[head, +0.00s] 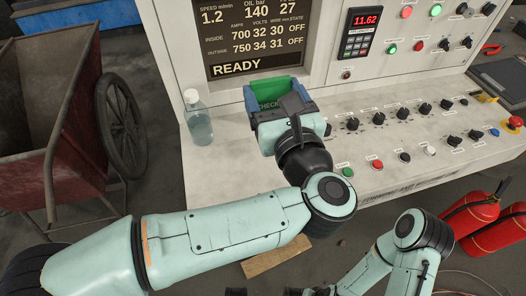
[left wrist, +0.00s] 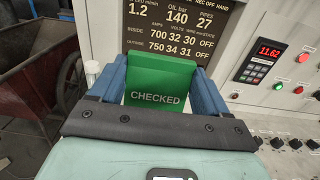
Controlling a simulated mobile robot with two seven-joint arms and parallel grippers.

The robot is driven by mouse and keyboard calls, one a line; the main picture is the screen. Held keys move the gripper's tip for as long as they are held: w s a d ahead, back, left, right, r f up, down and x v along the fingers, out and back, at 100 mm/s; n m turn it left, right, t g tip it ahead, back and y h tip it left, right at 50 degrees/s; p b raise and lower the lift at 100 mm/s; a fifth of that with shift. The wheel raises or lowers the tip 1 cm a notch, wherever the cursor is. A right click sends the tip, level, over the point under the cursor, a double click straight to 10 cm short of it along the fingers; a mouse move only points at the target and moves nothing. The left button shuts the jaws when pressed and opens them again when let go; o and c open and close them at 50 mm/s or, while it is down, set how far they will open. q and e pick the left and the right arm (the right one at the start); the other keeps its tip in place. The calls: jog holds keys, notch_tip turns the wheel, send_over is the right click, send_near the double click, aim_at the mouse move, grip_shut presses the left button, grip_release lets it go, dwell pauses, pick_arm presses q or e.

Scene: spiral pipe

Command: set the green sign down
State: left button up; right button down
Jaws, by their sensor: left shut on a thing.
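The sign is over the left part of the console's sloping desk (head: 225,160), below the display. The gripper hides its lower part in the head view, so I cannot tell whether it touches the desk. My right gripper is not visible.
A clear bottle (head: 199,122) stands on the desk left of the sign. Several knobs and buttons (head: 379,119) cover the desk to the right. The display (head: 258,35) rises behind. A rusty cart (head: 50,110) is at left, red extinguishers (head: 472,213) at lower right.

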pick_arm(q)
jog(key=shift+s+a+f+b, duration=0.1)
jog(key=shift+f+b, duration=0.75)
jog(key=shift+f, duration=4.1)
jog(key=shift+s+f+b, duration=0.1)
jog(key=shift+f+b, duration=0.7)
jog(key=shift+f, duration=4.1)
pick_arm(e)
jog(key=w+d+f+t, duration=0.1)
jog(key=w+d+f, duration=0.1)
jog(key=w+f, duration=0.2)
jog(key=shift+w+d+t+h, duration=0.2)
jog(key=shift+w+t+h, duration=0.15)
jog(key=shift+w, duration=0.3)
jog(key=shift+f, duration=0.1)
pick_arm(q)
jog(key=shift+f, duration=0.1)
jog(key=o, duration=1)
jog(key=shift+r, duration=0.25)
jog(key=v, duration=1.2)
jog(key=shift+f+b, duration=0.1)
jog(key=shift+b, duration=0.25)
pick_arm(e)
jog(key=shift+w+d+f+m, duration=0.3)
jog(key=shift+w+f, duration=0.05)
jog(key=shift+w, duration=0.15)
